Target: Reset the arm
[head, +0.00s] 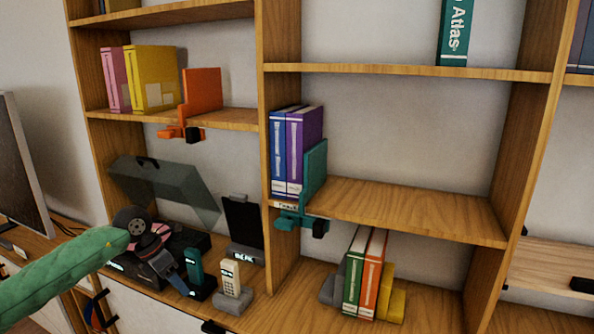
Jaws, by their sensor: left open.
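A dark record player (188,240) sits on the lower wooden top, with its smoky see-through lid (165,185) raised and tilted. My green-sleeved left arm comes in from the left. My left gripper (170,272) is open at the player's front left part, pointing down to the right. It covers much of the player's top, and I cannot tell whether it touches it. The player's tonearm cannot be made out. My right gripper is not in view.
A teal handset (195,266), a cream handset (230,279) and a black screen on a stand (243,225) stand close on the right. Orange (203,90) and teal (314,170) bookends clamp to the shelves above. A monitor (22,165) stands at left. The middle right shelf (410,208) has free room.

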